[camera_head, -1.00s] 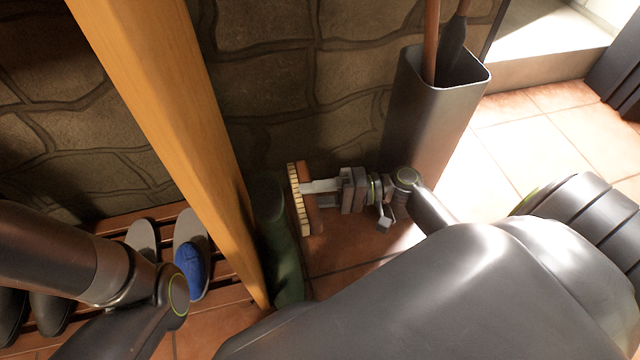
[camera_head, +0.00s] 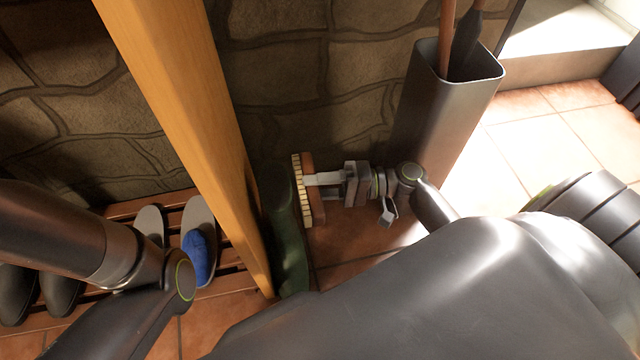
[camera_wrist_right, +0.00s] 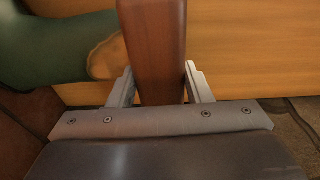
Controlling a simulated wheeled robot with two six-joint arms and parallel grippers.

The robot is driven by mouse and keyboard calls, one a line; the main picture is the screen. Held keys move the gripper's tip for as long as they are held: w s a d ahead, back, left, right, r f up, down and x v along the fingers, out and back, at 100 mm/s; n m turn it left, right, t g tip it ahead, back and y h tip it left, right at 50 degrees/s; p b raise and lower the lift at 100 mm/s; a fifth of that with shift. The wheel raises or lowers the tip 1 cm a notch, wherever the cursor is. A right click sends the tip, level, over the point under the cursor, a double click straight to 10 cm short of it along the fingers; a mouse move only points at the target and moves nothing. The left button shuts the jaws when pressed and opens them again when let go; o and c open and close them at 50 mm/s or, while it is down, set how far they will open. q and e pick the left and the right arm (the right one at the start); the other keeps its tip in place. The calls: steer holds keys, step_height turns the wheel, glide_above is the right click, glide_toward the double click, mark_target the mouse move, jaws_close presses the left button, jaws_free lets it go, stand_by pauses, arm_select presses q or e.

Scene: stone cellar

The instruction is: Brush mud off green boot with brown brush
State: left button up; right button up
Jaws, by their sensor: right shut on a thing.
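The green boot (camera_head: 288,240) stands upright on the floor between the wooden post and the brush in the head view. In the right wrist view, part of the boot (camera_wrist_right: 45,50) shows at upper left with a tan mud patch (camera_wrist_right: 106,60) beside the brush. The brown brush (camera_head: 316,190) is upright, its pale bristles facing the boot; whether they touch it I cannot tell. My right gripper (camera_head: 310,180) is shut on the brush, and its fingers flank the brown wood (camera_wrist_right: 152,45) in the right wrist view. My left arm shows at left, but its gripper is out of view.
A wooden post (camera_head: 190,110) rises just left of the boot. A tall grey bin (camera_head: 440,110) holding long handles stands behind right. A stone wall (camera_head: 275,95) closes the back.

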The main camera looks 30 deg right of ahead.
mark_target(302, 190)
steer(key=shift+x, duration=1.6)
steer(key=shift+s+a, duration=0.1)
steer(key=shift+s, duration=0.05)
steer(key=shift+f+b, duration=3.9)
steer(key=shift+f, duration=0.75)
steer(key=shift+s+d+r+p, duration=0.1)
steer(key=shift+d+r+p, duration=0.1)
steer(key=shift+r+p, duration=1.35)
steer(key=shift+d+r+p, duration=0.15)
steer(key=shift+r+p, duration=1.1)
steer(key=shift+r, duration=0.5)
step_height(302, 190, up, 3)
steer(key=p, duration=0.2)
steer(key=shift+a+p, duration=0.1)
steer(key=shift+p, duration=0.2)
steer(key=shift+f+b, duration=4.1)
steer(key=shift+f, duration=0.7)
steer(key=shift+r+p, duration=2.85)
steer(key=shift+r, duration=0.55)
